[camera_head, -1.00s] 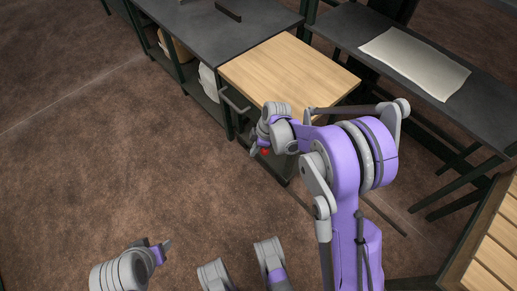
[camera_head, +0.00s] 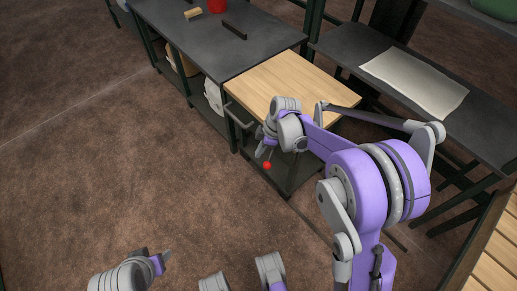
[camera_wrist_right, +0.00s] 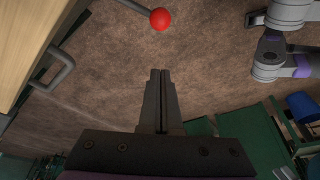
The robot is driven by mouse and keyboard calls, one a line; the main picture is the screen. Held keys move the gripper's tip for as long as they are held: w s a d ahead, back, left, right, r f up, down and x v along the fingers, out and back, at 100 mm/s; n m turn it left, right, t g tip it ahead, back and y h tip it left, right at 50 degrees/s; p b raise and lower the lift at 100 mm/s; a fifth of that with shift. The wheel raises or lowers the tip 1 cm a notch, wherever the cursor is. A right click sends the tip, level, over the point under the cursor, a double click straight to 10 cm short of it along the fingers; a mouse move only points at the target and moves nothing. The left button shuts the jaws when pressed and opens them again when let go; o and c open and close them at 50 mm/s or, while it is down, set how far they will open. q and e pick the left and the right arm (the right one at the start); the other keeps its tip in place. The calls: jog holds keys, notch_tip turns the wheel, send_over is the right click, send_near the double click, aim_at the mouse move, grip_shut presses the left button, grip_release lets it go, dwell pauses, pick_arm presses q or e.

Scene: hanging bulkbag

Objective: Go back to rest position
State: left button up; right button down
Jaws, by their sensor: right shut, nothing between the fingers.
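My right gripper (camera_head: 262,149) hangs in front of the wooden-topped cart (camera_head: 290,72), near its handle side. In the right wrist view its two fingers (camera_wrist_right: 158,100) are shut together with nothing between them. A red ball knob on a thin rod (camera_wrist_right: 160,19) shows just beyond the fingertips, apart from them; it also shows below the right gripper in the head view (camera_head: 266,165). My left gripper (camera_head: 163,259) is low at the bottom left over bare floor, small in view, and its finger gap is unclear.
A dark workbench (camera_head: 215,35) with a red container (camera_head: 217,5) stands behind the cart. A dark table (camera_head: 375,50) with a pale sheet (camera_head: 415,82) is at the right. Wooden slats (camera_head: 490,250) edge the lower right. Brown floor (camera_head: 130,160) is open at the left.

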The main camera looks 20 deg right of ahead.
jog(key=s+a+r+m+t+h, duration=0.1)
jog(key=s+a+r+m+h, duration=0.1)
jog(key=s+r+m, duration=0.75)
jog(key=s+f+m+t+h, duration=0.15)
jog(key=s+m, duration=0.25)
jog(key=s, duration=1.2)
pick_arm(q)
notch_tip(320, 180, up, 22)
jog(key=w+t+p, duration=0.1)
jog(key=p, duration=1.8)
jog(key=shift+w+f, duration=0.15)
jog(key=shift+w, duration=0.2)
pick_arm(e)
notch_tip(320, 180, up, 21)
jog(key=w+t, duration=0.1)
jog(key=w, duration=0.1)
jog(key=shift+w+d+r, duration=0.15)
jog(key=shift+w+d, duration=0.15)
jog(key=shift+d, duration=0.15)
jog(key=shift+t, duration=0.25)
